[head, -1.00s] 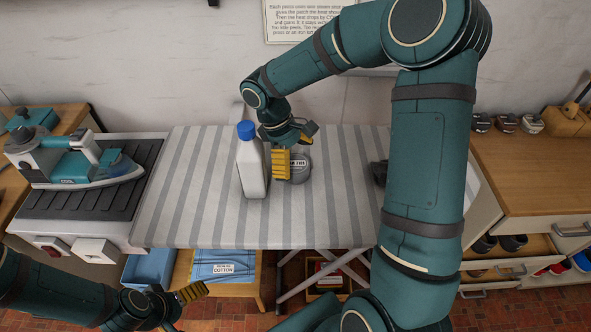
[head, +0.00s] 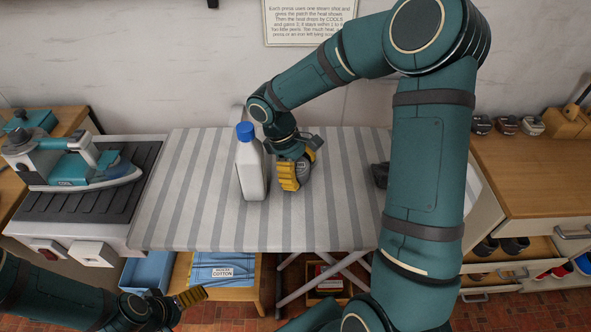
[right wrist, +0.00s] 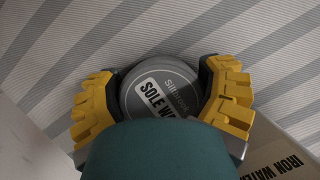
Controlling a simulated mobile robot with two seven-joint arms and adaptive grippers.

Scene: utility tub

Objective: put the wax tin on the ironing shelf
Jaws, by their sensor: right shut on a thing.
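The wax tin (right wrist: 158,84) is a round grey tin with a "SOLE W..." label, partly hidden by my wrist in the right wrist view. It lies on the striped ironing board (head: 210,215). My right gripper (head: 297,172) is shut on it, with yellow fingers on both sides. In the head view the tin (head: 304,167) shows only in part between the fingers. My left gripper (head: 188,298) is low at the lower left, in front of the board and away from the tin; its opening is unclear. I cannot tell which surface is the ironing shelf.
A white bottle with a blue cap (head: 249,165) stands just left of my right gripper. A teal iron (head: 75,165) rests on a dark ribbed stand at the left. Several small tins (head: 506,125) stand on the wooden counter (head: 530,180) at right. The board's front is clear.

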